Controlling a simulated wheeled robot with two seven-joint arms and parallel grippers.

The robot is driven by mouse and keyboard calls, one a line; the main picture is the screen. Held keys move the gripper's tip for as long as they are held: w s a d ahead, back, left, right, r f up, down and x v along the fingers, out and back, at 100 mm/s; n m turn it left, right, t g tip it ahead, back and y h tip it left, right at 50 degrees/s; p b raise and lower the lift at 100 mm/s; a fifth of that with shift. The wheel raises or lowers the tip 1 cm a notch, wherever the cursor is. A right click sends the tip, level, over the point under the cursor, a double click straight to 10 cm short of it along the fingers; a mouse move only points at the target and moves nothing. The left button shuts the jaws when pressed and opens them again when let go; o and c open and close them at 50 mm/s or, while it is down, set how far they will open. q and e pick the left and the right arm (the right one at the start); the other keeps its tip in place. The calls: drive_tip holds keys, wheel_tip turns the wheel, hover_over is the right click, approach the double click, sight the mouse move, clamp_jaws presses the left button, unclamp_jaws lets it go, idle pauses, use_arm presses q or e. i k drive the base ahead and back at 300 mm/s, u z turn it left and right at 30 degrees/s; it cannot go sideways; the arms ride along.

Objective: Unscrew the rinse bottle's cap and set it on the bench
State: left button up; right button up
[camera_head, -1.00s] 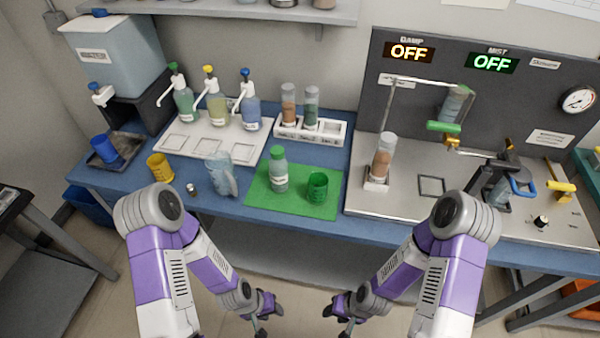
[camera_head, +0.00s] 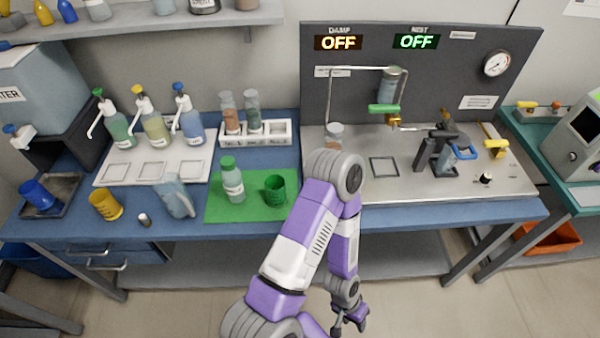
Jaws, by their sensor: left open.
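The rinse bottle, taken to be the pale green bottle (camera_head: 233,184) on the green mat (camera_head: 222,213), stands upright left of a green cup (camera_head: 275,189). Its green cap (camera_head: 228,163) sits on its top. My left gripper (camera_head: 350,326) hangs low at the bottom of the head view, in front of the bench, well away from the bottle. It is open, with nothing seen in it. My right gripper is not in view.
The blue bench (camera_head: 270,232) also carries a clear jug (camera_head: 175,197), a yellow cup (camera_head: 105,205) and a white tray (camera_head: 150,168) below several pump bottles. A steel plate (camera_head: 420,185) with a clamp stand lies right. Bare bench shows in front of the mat.

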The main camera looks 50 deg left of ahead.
sight(232, 179)
drive_tip(key=z, duration=0.55)
drive_tip(key=k, duration=0.85)
drive_tip(key=u, duration=1.2)
